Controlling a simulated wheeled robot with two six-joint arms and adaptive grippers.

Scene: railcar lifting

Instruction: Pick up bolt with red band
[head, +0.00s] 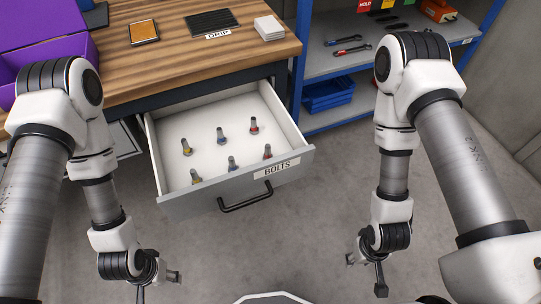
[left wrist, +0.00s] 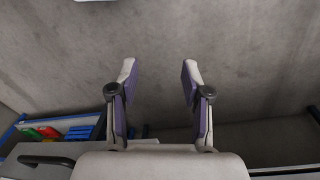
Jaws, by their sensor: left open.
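The open drawer (head: 222,192), labelled BOLTS, holds several upright bolts in two rows. A bolt with a red band (head: 253,126) stands at the back right. Another bolt with a red band (head: 267,152) stands at the front right, its lower part partly hidden by the drawer front. My left gripper (head: 158,284) is open and empty, low in front of the drawer at its left. In the left wrist view its two fingers (left wrist: 160,85) are spread with only bare floor between them. My right gripper (head: 366,274) looks open and empty, to the right of the drawer and apart from it.
Bolts with yellow bands (head: 186,147) and blue bands (head: 220,136) stand left of the red-banded ones. The wooden bench (head: 170,62) is above the drawer. A blue shelf (head: 330,62) with wrenches and a blue bin (head: 328,95) stands right. The floor in front is clear.

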